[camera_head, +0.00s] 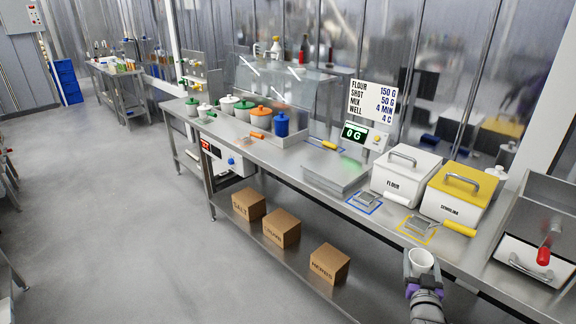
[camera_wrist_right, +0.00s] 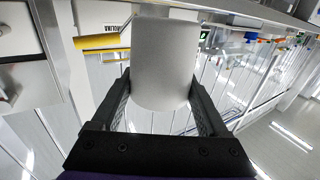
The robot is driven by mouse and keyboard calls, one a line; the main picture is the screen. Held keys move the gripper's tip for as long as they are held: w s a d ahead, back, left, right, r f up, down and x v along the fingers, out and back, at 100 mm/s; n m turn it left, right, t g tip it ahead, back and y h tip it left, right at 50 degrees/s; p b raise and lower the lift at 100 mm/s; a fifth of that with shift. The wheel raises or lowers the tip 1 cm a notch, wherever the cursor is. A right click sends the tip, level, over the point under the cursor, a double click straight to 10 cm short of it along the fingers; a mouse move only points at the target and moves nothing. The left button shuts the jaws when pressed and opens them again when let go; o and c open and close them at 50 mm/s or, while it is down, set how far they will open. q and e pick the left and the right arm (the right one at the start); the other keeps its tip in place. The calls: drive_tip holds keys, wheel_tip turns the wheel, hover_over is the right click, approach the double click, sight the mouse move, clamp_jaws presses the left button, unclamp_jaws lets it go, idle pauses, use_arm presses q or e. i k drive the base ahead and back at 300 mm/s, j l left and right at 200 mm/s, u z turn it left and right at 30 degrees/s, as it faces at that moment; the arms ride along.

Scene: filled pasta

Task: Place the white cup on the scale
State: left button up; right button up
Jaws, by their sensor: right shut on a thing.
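The white cup (camera_head: 422,260) is held at the front edge of the steel counter, in the lower right of the head view. My right gripper (camera_head: 420,270) is shut on the cup. In the right wrist view the white cup (camera_wrist_right: 166,62) fills the space between the two dark fingers (camera_wrist_right: 166,100). The scale (camera_head: 338,172) has a flat steel platform and a display (camera_head: 353,134) reading 0 G; nothing shows on the platform. It stands left of and farther back than the cup. My left gripper is not in view.
White flour bin (camera_head: 392,182) and yellow-lidded semolina bin (camera_head: 450,204) stand right of the scale. Lidded pots, including a blue one (camera_head: 281,124), stand left. Boxes (camera_head: 329,263) sit on the lower shelf.

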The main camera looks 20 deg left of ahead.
sight(337, 166)
drive_tip(key=u, duration=1.5)
drive_tip(key=i+u, duration=0.4)
drive_tip(key=i+l+u, duration=0.2)
drive_tip(key=u, duration=0.15)
drive_tip(key=i+l, duration=0.25)
drive_tip(key=i, duration=0.3)
drive_tip(key=i+l, duration=0.3)
drive_tip(key=i, duration=0.2)
drive_tip(key=i+z, duration=0.25)
drive_tip(key=i, duration=0.3)
drive_tip(key=i+j+z, duration=0.2)
drive_tip(key=i, duration=0.3)
drive_tip(key=z, duration=1.5)
